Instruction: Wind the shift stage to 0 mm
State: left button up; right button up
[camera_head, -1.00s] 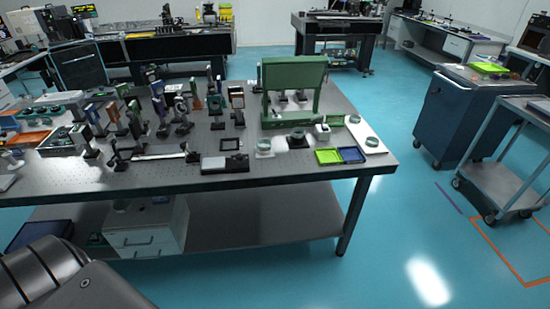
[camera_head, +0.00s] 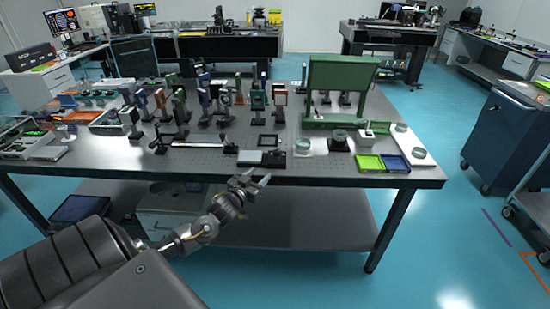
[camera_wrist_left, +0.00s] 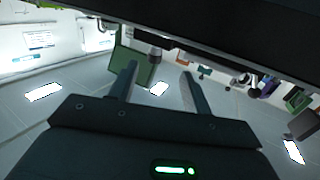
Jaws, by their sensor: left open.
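A low stage (camera_head: 250,158), apparently the shift stage, lies at the front edge of the optical table, with a dark block at its right end. Its scale reading is too small to tell. My left gripper (camera_head: 254,179) is in front of the table edge, just below the stage in the picture, open and empty. In the left wrist view its two fingers (camera_wrist_left: 159,72) stand apart, and a grey cylindrical knob (camera_wrist_left: 154,52) shows beyond them, near the left finger. I cannot tell its distance. My right gripper is not in view.
The optical table (camera_head: 330,178) carries several mounted optics behind the stage. A long rail (camera_head: 197,145) lies left of it. A green panel (camera_head: 338,88) stands behind. The floor in front is clear.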

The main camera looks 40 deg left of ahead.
aim_at(276, 154)
pick_arm(q)
jog(key=shift+t, duration=0.3)
jog(key=w, duration=0.3)
jog(key=w+a+r, duration=0.1)
jog(key=w, duration=0.3)
jog(key=w+r+p, duration=0.1)
jog(key=w, duration=0.3)
jog(key=shift+a+r, duration=0.25)
jog(key=c, duration=1)
jog(key=shift+d+n+y+p, duration=0.1)
jog(key=shift+n+y+p, duration=0.2)
jog(key=shift+y, duration=0.1)
